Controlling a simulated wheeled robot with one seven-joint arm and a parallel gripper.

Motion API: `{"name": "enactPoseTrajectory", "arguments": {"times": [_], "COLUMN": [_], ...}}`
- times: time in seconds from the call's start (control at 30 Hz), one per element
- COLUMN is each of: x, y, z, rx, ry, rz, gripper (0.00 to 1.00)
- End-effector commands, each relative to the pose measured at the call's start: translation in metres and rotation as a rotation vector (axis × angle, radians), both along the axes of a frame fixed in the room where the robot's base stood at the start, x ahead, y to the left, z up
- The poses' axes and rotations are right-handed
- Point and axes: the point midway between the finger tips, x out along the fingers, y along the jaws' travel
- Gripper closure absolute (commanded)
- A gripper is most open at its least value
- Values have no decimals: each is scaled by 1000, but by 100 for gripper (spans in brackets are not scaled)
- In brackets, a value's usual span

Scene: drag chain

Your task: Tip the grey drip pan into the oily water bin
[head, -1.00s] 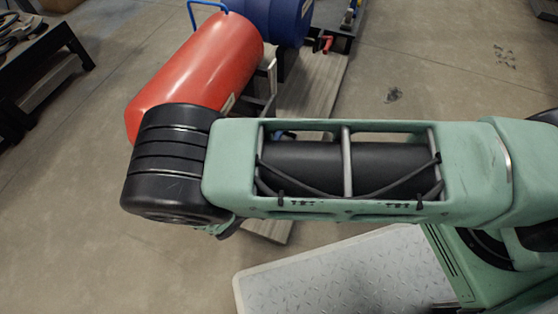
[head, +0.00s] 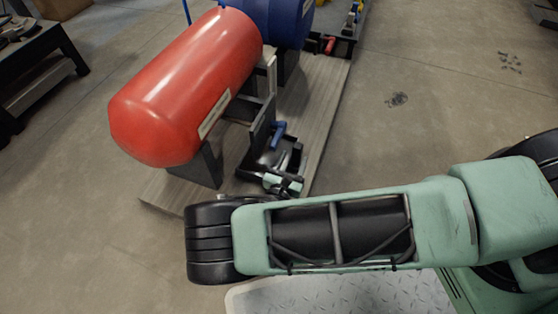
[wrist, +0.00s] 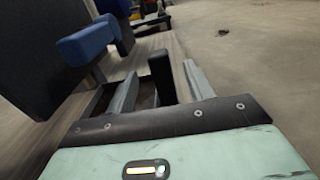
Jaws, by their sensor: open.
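My gripper (wrist: 160,72) is open in the wrist view, with its two grey fingers apart. An upright black bar (wrist: 160,78) stands between the fingers; I see no firm grip on it. A dark, shallow tray-like shape (wrist: 94,106) shows low beside the left finger. It may be the drip pan, but I cannot tell for sure. In the head view my gripper (head: 281,165) is low beside the red tank's stand, partly hidden by my arm, near a blue handle (head: 278,134). The handle also shows in the wrist view (wrist: 86,46). I cannot pick out the oily water bin.
A red tank (head: 185,85) and a blue tank (head: 283,18) stand on a wooden-looking platform (head: 318,112). A dark upright plate (head: 262,122) is close to the gripper's left. Open concrete floor (head: 430,100) lies to the right. A black table (head: 38,75) stands far left.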

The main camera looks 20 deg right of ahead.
Motion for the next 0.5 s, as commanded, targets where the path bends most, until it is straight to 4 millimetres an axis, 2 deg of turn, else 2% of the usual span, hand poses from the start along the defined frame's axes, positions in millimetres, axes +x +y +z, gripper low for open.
{"name": "enactPoseTrajectory", "arguments": {"times": [0.5], "x": [41], "y": [-30], "z": [-5], "rx": [0], "ry": [-2], "rz": [-2], "gripper": [47]}}
